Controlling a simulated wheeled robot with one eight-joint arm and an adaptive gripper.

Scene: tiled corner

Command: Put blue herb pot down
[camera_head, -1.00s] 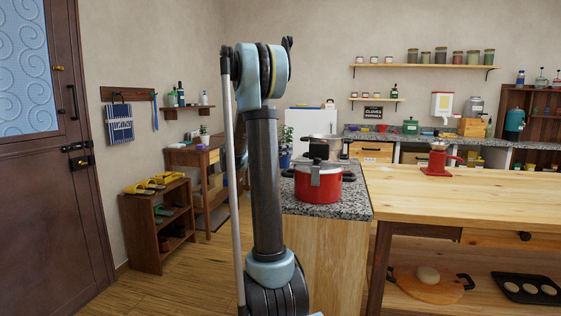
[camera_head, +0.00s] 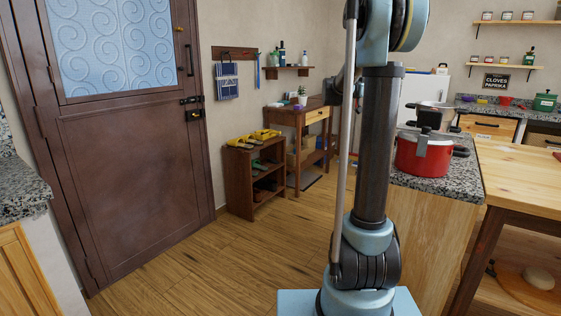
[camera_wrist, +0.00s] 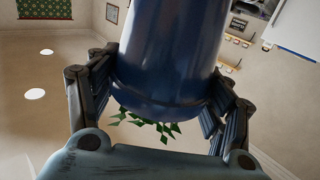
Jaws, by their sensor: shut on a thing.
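The blue herb pot (camera_wrist: 168,60) fills the upper middle of the wrist view, with green leaves (camera_wrist: 150,123) showing past its rim. My gripper (camera_wrist: 163,92) is shut on the pot, with one dark finger on each side of it. The wrist picture appears upside down, with ceiling lights at its left, so the pot looks roughly upright. In the head view my arm stands at right of centre and hides the pot and most of the gripper.
A granite counter (camera_head: 457,186) holds a red pot (camera_head: 424,155) to the right of my arm. The floor (camera_head: 190,270) before the brown door (camera_head: 135,150) is clear.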

